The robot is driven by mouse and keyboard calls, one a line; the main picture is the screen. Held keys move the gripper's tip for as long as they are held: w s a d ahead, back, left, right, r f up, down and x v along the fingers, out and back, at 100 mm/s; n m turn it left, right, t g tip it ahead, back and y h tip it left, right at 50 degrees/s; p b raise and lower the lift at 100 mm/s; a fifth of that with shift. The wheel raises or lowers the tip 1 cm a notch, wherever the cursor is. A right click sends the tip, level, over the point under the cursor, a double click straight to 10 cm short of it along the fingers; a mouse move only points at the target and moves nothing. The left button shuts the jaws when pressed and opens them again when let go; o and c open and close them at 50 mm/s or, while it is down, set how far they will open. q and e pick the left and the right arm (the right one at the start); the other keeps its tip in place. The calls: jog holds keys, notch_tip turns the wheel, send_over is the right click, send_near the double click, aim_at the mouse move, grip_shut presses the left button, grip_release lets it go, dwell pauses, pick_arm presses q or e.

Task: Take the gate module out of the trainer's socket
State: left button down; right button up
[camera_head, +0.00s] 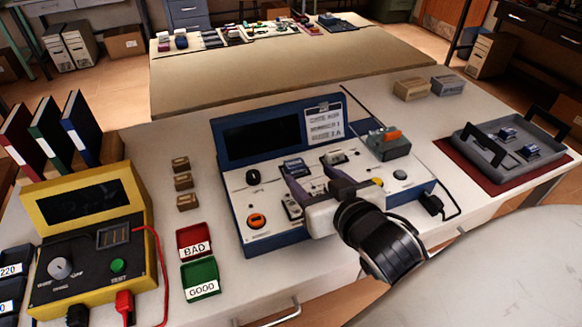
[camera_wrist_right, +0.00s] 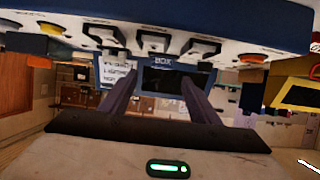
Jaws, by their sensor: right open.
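The trainer is a blue console (camera_head: 240,215) with a white sloping panel and a dark screen, in the middle of the table. A blue-topped module (camera_head: 295,168) sits in a socket on its panel. Other sockets show beside it, one partly hidden behind my gripper. My right gripper (camera_head: 311,180) is open over the panel, its two dark fingers apart, with nothing seen between them. In the right wrist view the gripper (camera_wrist_right: 157,82) is open below the trainer's edge (camera_wrist_right: 190,15) in the picture, and a row of dark sockets (camera_wrist_right: 152,42) shows beyond the fingertips. My left gripper is not in view.
A grey tray (camera_head: 478,160) with two blue modules lies at right on a red mat. Red BAD (camera_head: 194,241) and green GOOD (camera_head: 200,278) bins stand left of the trainer. A yellow tester (camera_head: 90,240) is further left. Small boxes (camera_head: 411,89) stand behind.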

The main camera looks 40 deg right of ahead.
aim_at(295, 164)
jog(key=x, duration=0.7)
jog(key=shift+w+a+f+p, duration=0.1)
jog(key=shift+w+p, duration=0.2)
jog(key=c, duration=1.1)
